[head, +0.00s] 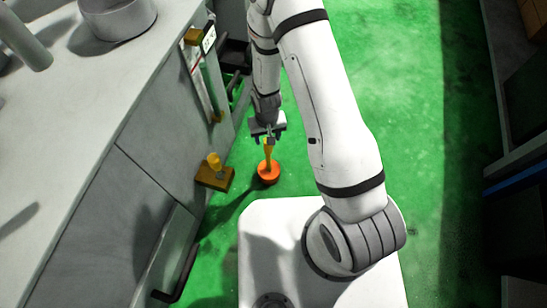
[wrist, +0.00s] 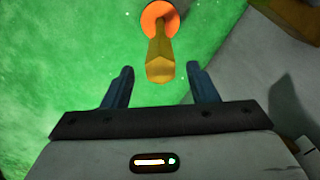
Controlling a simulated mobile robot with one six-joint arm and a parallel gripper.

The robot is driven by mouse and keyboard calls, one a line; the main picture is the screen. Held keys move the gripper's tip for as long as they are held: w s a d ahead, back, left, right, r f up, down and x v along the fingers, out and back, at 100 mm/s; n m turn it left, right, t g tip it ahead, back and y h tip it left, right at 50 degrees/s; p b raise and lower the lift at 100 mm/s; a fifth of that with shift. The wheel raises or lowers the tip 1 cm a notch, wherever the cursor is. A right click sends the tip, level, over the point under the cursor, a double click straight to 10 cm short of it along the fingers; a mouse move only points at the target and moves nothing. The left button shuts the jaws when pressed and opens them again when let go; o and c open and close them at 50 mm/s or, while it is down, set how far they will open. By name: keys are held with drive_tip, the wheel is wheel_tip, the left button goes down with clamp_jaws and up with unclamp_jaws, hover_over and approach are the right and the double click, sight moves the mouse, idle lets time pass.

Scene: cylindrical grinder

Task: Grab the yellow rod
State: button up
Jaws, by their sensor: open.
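The yellow rod (head: 268,150) stands upright on a round orange base (head: 268,173) near the grey machine's side. In the wrist view the rod (wrist: 159,62) points toward the camera, with the orange base (wrist: 160,17) behind it. My gripper (head: 268,136) is right above the rod in the head view. In the wrist view my gripper (wrist: 160,78) is open, with one dark blue finger to each side of the rod's near end. The rod's tip lies roughly between the fingertips or just ahead of them; I cannot tell whether anything touches.
The grey machine (head: 110,150) stands at left, with a yellow bracket and knob (head: 214,177) jutting from its side close to the rod. A gauge-like panel (head: 203,75) hangs above it. The green floor (head: 390,70) is clear to the right.

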drive_tip(key=b, duration=0.4)
hover_over(269, 158)
drive_tip(key=w, duration=0.1)
drive_tip(key=f, duration=0.6)
drive_tip(key=shift+w+a+f, duration=0.15)
drive_tip(key=shift+w+f, duration=0.05)
drive_tip(key=shift+f, duration=0.15)
drive_tip(key=shift+r+p, duration=0.1)
drive_tip(key=shift+p, duration=0.2)
drive_tip(key=shift+c, duration=0.5)
clamp_jaws()
